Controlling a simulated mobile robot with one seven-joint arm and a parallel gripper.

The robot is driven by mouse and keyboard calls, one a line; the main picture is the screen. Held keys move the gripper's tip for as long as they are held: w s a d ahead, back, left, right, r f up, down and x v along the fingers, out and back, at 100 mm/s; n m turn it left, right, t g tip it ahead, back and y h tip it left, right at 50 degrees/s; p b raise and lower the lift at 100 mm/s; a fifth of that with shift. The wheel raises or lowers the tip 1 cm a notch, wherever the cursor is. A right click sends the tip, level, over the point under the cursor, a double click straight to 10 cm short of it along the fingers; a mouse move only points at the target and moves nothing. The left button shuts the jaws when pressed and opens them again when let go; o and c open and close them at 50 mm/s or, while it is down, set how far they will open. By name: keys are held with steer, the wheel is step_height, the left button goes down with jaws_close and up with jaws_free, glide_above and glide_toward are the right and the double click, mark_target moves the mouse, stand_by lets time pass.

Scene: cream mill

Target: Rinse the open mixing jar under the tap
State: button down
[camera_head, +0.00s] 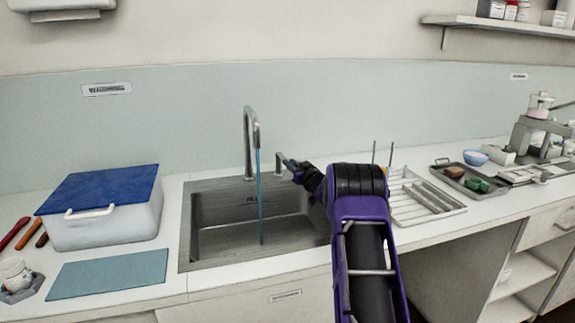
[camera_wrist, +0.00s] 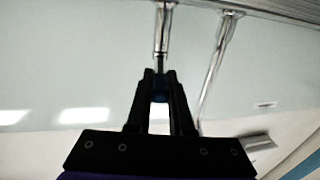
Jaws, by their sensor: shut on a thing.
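The tap (camera_head: 250,140) stands behind the steel sink (camera_head: 183,225), and a blue stream of water (camera_head: 260,200) falls from its spout into the basin. My gripper (camera_head: 293,166) is at the tap lever (camera_head: 279,160), right of the spout. In the wrist view my gripper (camera_wrist: 160,88) is shut on the slim metal lever (camera_wrist: 160,58); the exact grip is dark. A small whitish jar (camera_head: 14,272) stands on a dark hexagonal base at the far left. I cannot tell for sure that it is the mixing jar. No jar is visible under the stream.
A grey bin with a blue lid (camera_head: 100,190) and a teal mat (camera_head: 110,274) lie left of the sink. A drying rack (camera_head: 425,208) is right of it, then a tray (camera_head: 440,165) with small items and a mill (camera_head: 535,130). My arm covers the sink's right edge.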

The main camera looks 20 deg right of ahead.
steer(key=c, duration=0.8)
jaws_free()
steer(key=shift+s, duration=0.1)
steer(key=s+d, duration=0.1)
steer(key=s, duration=1)
steer(key=shift+s, duration=0.4)
